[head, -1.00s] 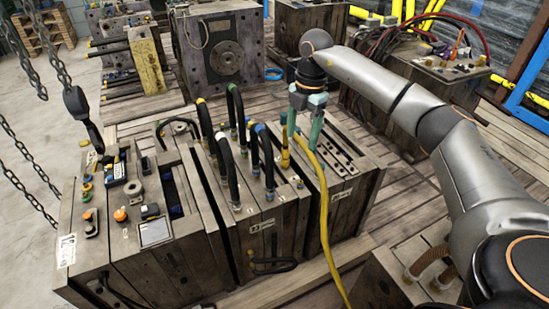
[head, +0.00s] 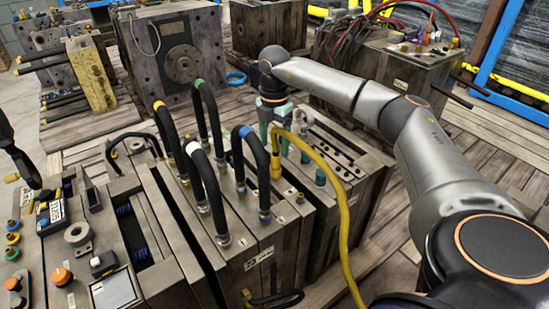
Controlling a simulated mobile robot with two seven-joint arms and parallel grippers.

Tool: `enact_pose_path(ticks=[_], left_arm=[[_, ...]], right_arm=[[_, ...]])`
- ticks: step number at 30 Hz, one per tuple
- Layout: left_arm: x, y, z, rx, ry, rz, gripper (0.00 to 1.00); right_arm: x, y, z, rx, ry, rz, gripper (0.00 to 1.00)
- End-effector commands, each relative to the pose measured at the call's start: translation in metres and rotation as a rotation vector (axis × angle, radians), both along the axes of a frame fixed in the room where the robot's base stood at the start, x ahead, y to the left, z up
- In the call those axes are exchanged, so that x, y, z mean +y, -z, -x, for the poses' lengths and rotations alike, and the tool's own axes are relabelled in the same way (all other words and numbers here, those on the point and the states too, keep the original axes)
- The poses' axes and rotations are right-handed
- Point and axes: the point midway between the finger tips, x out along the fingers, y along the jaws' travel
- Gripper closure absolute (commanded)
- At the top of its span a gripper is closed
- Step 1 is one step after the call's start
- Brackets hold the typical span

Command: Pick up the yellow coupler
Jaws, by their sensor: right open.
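The yellow coupler (head: 276,165) stands upright on the top of the wooden-looking mould block (head: 285,228), at the end of a yellow hose (head: 344,215). The hose arches to the right from it and hangs down the block's front. My right gripper (head: 273,138) has teal fingers and is open, pointing down just above and behind the coupler. The hose top partly covers the fingers. I cannot tell whether they touch the coupler. My left gripper is not in view.
Several black hoses with coloured collars (head: 205,185) arch close on the left of the coupler. A black hook (head: 18,155) hangs at the left edge. Other mould blocks (head: 180,50) stand behind on the plank floor (head: 85,140).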

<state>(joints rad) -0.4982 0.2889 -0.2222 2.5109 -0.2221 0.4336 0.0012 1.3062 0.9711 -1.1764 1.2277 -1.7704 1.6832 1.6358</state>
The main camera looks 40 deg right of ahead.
Motion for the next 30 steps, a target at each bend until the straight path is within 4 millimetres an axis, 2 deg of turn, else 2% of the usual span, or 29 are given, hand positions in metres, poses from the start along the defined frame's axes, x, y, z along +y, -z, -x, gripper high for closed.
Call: enact_pose_path(ticks=[1, 11, 19, 27, 30], left_arm=[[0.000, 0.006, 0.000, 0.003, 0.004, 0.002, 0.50], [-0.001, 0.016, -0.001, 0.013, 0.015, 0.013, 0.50], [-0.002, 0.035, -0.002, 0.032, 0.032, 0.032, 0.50], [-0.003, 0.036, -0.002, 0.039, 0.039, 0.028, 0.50], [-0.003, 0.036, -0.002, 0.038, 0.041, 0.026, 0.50]], right_arm=[[0.000, 0.012, 0.001, 0.003, 0.000, 0.000, 0.26], [-0.001, 0.036, 0.001, 0.001, 0.000, 0.000, 0.26], [-0.002, 0.075, 0.004, 0.001, -0.001, 0.000, 0.26], [-0.002, 0.077, 0.004, -0.001, -0.001, -0.001, 0.27], [-0.002, 0.076, 0.004, -0.001, -0.001, -0.001, 0.39]])
